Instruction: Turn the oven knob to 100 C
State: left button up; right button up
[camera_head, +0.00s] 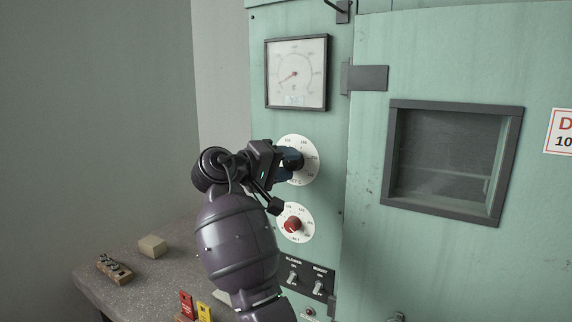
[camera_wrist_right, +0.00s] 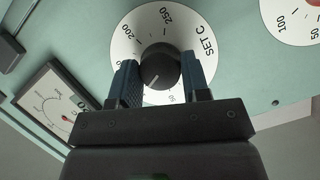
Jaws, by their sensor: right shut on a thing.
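The black oven knob (camera_wrist_right: 160,62) sits at the centre of a white dial marked "SET C" (camera_wrist_right: 208,45). In the right wrist view, 200 and 250 read on the dial's upper part, and the knob's white mark points down and slightly left. The number under that mark cannot be read. My right gripper (camera_wrist_right: 160,72) is shut on the knob, with one blue-grey finger on each side. In the head view, the gripper covers part of the dial (camera_head: 299,141) and most of the knob. My left gripper is not in view.
A red knob (camera_head: 292,224) on a second white dial sits just below. A square gauge (camera_head: 297,72) hangs above. Two switches (camera_head: 306,278) are lower down. The oven door with its dark window (camera_head: 452,160) is to the right. A bench (camera_head: 140,287) with small blocks stands at left.

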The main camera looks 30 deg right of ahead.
jog(key=o, duration=0.9)
jog(key=a, duration=0.3)
jog(key=s+a, duration=0.1)
jog(key=a, duration=0.3)
jog(key=a+r, duration=0.1)
jog(key=a, duration=0.2)
jog(key=shift+s+a+b, duration=0.35)
